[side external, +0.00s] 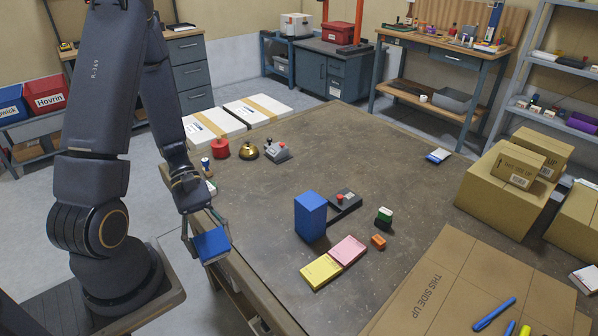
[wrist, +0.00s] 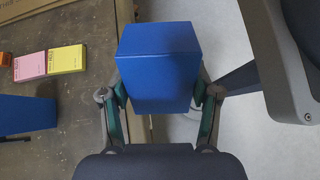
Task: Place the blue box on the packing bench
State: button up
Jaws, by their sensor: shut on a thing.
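My gripper (side external: 208,238) is shut on a blue box (side external: 212,244), with one finger on each side of it. The wrist view shows this box (wrist: 158,70) between the two fingers. It is held in the air by the left edge of the brown-topped packing bench (side external: 255,205), with grey floor showing beside it. The wrist view shows the bench top (wrist: 90,105) to the left of the box. A second, taller blue box (side external: 311,217) stands upright on the bench, apart from my gripper.
Yellow (side external: 321,271) and pink (side external: 347,250) pads lie before the standing blue box. A dark device with a red knob (side external: 345,203) sits behind it. Flattened cardboard (side external: 450,285) covers the front right. The bench's centre back is clear; a brass bell (side external: 248,151) stands at its back left.

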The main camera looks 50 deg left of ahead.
jog(key=n+t, duration=0.1)
jog(key=n+t+h, duration=0.1)
jog(key=r+n, duration=0.1)
jog(key=shift+d+t+h, duration=0.25)
jog(key=shift+t+h, duration=0.05)
jog(key=shift+t, duration=0.1)
jog(key=shift+n+t+h, duration=0.4)
jog(key=shift+n+t, duration=0.5)
jog(key=shift+t, duration=0.1)
jog(key=shift+s+a+f+n+t+h, duration=0.15)
jog(key=shift+f+n+t+h, duration=0.15)
jog(key=shift+t, duration=0.2)
jog(key=shift+s+f+n+t+h, duration=0.1)
jog(key=shift+s+n+t+h, duration=0.1)
jog(key=shift+t+h, duration=0.6)
jog(key=shift+h, duration=0.1)
jog(key=w+f, duration=0.3)
jog(key=w, duration=0.1)
jog(key=w+a+f, duration=0.1)
jog(key=w+f, duration=0.2)
jog(key=w, duration=0.2)
jog(key=w+f, duration=0.3)
jog(key=w, duration=0.1)
jog(key=shift+w+a+f, duration=0.15)
jog(key=shift+w+f, duration=0.2)
jog(key=shift+f, duration=0.75)
jog(key=shift+w+f, duration=0.1)
jog(key=shift+f, duration=0.8)
